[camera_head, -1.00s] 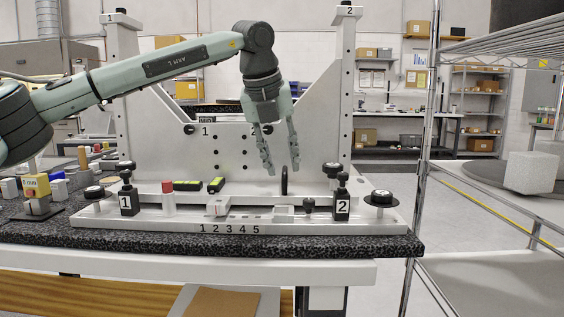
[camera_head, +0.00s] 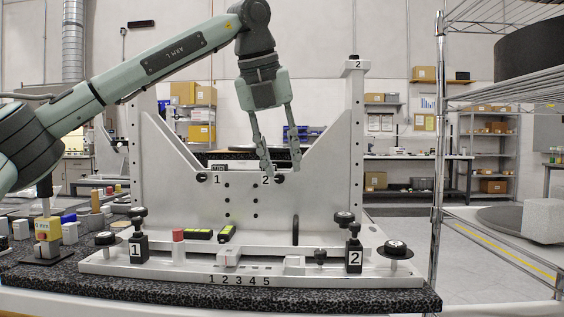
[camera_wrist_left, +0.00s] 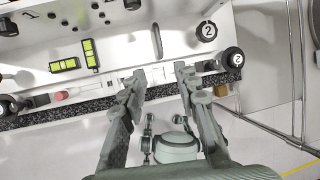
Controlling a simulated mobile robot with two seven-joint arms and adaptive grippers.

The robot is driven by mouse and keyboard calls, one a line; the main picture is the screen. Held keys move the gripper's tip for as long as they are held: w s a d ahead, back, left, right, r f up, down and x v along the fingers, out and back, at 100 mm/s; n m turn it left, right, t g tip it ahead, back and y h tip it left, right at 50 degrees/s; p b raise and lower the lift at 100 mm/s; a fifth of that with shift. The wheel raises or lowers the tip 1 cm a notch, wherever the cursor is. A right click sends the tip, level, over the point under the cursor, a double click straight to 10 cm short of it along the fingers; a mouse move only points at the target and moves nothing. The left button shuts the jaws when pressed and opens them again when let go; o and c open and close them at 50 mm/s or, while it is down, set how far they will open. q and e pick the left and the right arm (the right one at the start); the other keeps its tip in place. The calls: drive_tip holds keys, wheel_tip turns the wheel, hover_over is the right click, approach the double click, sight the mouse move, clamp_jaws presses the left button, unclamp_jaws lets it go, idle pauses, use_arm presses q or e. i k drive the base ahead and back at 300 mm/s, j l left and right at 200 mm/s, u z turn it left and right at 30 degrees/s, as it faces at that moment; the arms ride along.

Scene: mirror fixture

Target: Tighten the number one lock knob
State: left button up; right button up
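A black block marked 1 (camera_head: 136,247) stands at the left end of the fixture's base, with a black knob (camera_head: 137,212) on top. A wider round black knob (camera_head: 105,239) sits just left of it. Another black knob (camera_head: 202,178) is on the upright plate beside a printed 1. My left gripper (camera_head: 282,167) is open and empty, pointing down in front of the plate near its printed 2, well right of and above the block marked 1. In the left wrist view, the spread fingers (camera_wrist_left: 160,76) have nothing between them.
The upright fixture plate (camera_head: 240,205) has side posts. A yellow box (camera_head: 47,229) stands left. A wire rack (camera_head: 438,150) rises at right.

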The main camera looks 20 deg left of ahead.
sight(104, 241)
drive_tip(key=k+j, duration=0.1)
drive_tip(key=k, duration=0.4)
drive_tip(key=k+j, duration=0.15)
drive_tip(key=k, duration=0.35)
